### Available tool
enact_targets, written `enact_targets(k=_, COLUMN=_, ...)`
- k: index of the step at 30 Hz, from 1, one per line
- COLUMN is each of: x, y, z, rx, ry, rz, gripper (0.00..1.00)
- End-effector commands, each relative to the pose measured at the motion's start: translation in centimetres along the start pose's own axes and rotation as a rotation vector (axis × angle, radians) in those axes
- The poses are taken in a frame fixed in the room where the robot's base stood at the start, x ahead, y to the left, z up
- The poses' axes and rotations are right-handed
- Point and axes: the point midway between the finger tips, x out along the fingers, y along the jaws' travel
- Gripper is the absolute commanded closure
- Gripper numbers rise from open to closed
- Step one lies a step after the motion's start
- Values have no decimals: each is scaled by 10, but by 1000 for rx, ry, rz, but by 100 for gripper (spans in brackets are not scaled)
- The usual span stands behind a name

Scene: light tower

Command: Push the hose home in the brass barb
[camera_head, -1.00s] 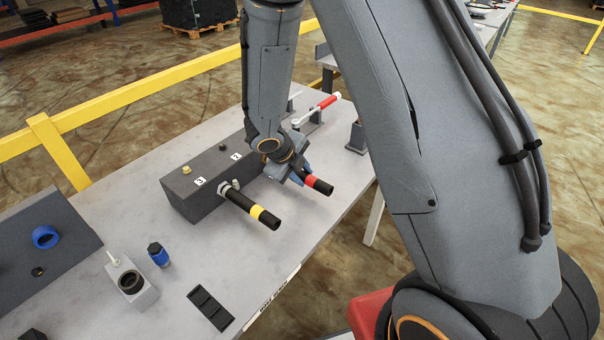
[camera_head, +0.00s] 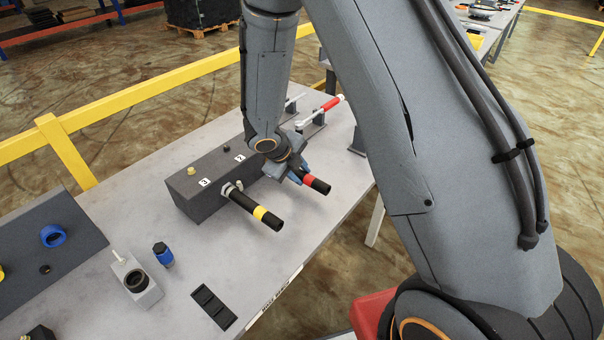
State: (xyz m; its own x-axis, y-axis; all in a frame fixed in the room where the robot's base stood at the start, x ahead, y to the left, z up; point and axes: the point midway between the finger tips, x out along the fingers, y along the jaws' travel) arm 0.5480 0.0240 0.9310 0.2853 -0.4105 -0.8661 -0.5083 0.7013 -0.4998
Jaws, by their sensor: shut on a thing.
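My gripper (camera_head: 298,172) is at the front face of the dark manifold block (camera_head: 200,203), shut on a black hose with a red band (camera_head: 316,183). The free end of this hose points toward the front right. The barb at its far end is hidden behind my gripper and wrist, so I cannot tell how far on the hose sits. A second black hose, with a yellow band (camera_head: 260,212), sits on a fitting (camera_head: 231,190) to the left, by the label 3. A brass-coloured knob (camera_head: 191,171) stands on top of the block.
A red-handled tool (camera_head: 327,105) lies behind my wrist.

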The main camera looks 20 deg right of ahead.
Motion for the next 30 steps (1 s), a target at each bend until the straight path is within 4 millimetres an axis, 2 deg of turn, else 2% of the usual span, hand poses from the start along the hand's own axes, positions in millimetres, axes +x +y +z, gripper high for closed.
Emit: enact_targets(k=30, x=-1, y=0, z=23, rx=1, ry=-1, rz=0, gripper=100)
